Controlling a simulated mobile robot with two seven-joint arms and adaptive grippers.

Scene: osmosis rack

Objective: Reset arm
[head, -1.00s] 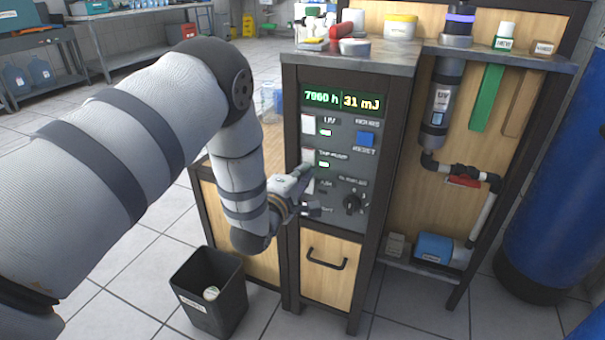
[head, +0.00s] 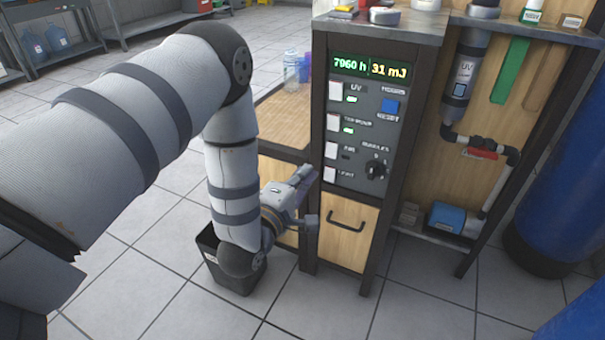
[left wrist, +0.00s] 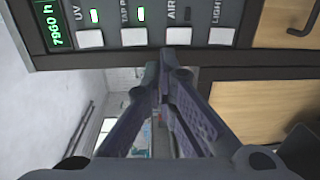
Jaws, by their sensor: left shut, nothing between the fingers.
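My left arm comes in from the left of the head view. Its left gripper (head: 304,176) is beside the left edge of the control panel (head: 345,180), low and apart from the switches. In the left wrist view, the left gripper's (left wrist: 165,70) fingers meet at the tips with nothing between them. The panel's display (head: 371,67) reads 7960 h and 31 mJ. Green lamps are lit by the UV switch (left wrist: 90,38) and the tap pump switch (left wrist: 134,37). My right gripper is not in view.
A black bin (head: 233,277) stands below my left wrist, partly hidden. A wooden drawer (head: 346,233) is under the panel, with a wooden side surface (head: 275,125) to its left. A blue tank (head: 560,190) stands right.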

